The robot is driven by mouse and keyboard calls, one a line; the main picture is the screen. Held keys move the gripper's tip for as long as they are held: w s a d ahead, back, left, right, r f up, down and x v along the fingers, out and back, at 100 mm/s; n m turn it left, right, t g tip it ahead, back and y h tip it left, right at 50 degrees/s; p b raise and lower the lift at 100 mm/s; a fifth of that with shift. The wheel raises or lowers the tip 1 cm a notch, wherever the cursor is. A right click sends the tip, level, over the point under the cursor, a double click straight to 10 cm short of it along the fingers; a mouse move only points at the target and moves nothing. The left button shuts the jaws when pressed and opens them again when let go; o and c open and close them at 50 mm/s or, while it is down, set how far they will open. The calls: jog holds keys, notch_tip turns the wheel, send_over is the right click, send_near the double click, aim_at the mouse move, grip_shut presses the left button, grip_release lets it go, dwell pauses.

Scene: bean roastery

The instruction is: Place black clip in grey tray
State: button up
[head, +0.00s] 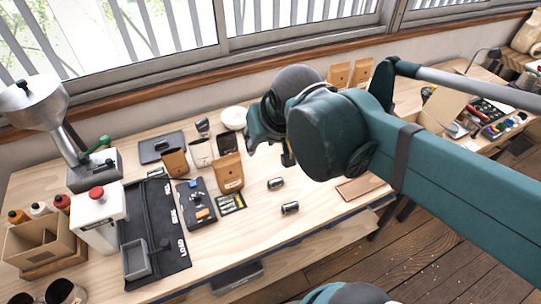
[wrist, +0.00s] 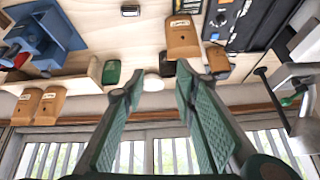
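A small grey tray (head: 137,262) stands at the front of the black mat in the head view and looks empty. I cannot make out the black clip for certain; small dark items lie along the mat and on the dark board (head: 184,205), too small to tell apart. My gripper (head: 270,150) is above the back middle of the bench, right of the tray and well apart from it. In the wrist view my gripper (wrist: 157,80) has its two green fingers spread, with nothing between them.
Brown pouches (head: 228,173), a white bowl (head: 234,118) and two small metal canisters (head: 290,208) stand on the bench. A white box with a red button (head: 97,215) and a grinder (head: 38,104) are at left. Bare wood lies around the canisters.

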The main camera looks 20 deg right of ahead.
jog(key=shift+n+t, duration=0.4)
jog(key=shift+n, duration=0.2)
jog(key=s, duration=0.1)
jog(key=s+f, duration=0.1)
jog(key=s+d+f, duration=0.1)
jog(key=s, duration=0.1)
jog(key=shift+f, duration=0.25)
